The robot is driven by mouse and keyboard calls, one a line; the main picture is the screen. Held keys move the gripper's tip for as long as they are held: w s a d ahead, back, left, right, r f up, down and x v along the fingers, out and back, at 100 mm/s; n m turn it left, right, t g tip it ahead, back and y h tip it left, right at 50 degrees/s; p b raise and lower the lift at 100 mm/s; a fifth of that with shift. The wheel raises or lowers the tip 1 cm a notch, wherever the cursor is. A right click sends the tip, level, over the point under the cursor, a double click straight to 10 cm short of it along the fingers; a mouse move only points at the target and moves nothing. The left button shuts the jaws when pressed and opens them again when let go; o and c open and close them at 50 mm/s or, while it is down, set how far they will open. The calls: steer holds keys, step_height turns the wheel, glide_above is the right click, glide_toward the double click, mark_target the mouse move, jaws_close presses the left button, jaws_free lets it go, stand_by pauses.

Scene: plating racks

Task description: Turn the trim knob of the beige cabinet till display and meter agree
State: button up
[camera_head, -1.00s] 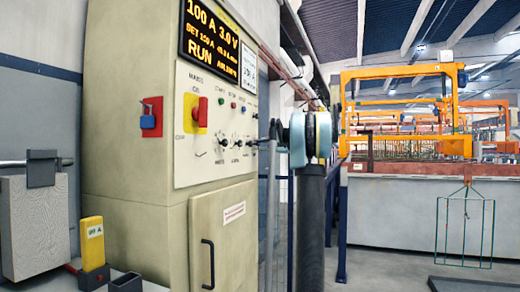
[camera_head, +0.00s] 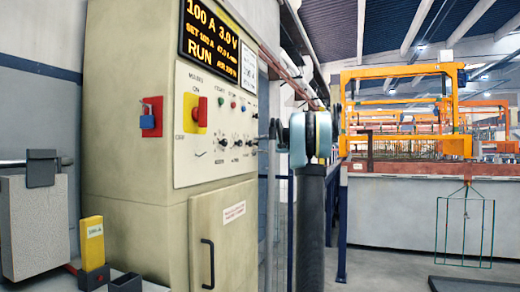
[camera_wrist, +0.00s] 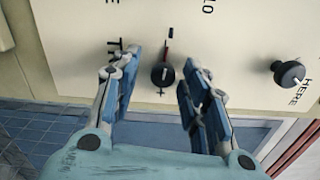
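The beige cabinet (camera_head: 135,120) fills the left of the head view. Its amber display (camera_head: 209,43) reads 100 A 3.0 V and RUN; the smaller lines are blurred. A yellow meter (camera_head: 93,243) stands at lower left, its small readout too blurred to read surely. My gripper (camera_wrist: 161,70) is open, one finger each side of the knob, with gaps visible. In the head view my gripper (camera_head: 272,136) is at the panel's right edge.
Another black knob (camera_wrist: 289,74) sits to the right in the wrist view. The cabinet front carries a red-and-yellow main switch (camera_head: 196,112), small buttons and a door handle (camera_head: 207,263). A blue padlock (camera_head: 147,120) hangs on its side. A wire rack (camera_head: 465,230) hangs at far right.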

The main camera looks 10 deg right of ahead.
steer(key=v, duration=1.2)
stand_by(0.4)
steer(key=s+a+f+n+g+h, duration=0.2)
steer(key=s+a+f+g+h, duration=0.1)
steer(key=s+a+f, duration=0.75)
steer(key=s+a+f+n+g+h, duration=0.15)
steer(key=s+a+f+h, duration=0.4)
steer(key=s+f, duration=0.7)
steer(key=s+d+f+n+g+h, duration=0.1)
steer(key=s+d+f+n+h, duration=0.1)
steer(key=s+f, duration=1.1)
steer(key=s+d+f+n+g+h, duration=0.1)
steer(key=s+f+h, duration=0.4)
steer(key=s+f, duration=0.9)
step_height(320, 180, down, 2)
steer(key=shift+s+d+f+n, duration=0.2)
steer(key=shift+d+n, duration=0.45)
steer(key=shift+d, duration=0.25)
steer(key=shift+c, duration=0.9)
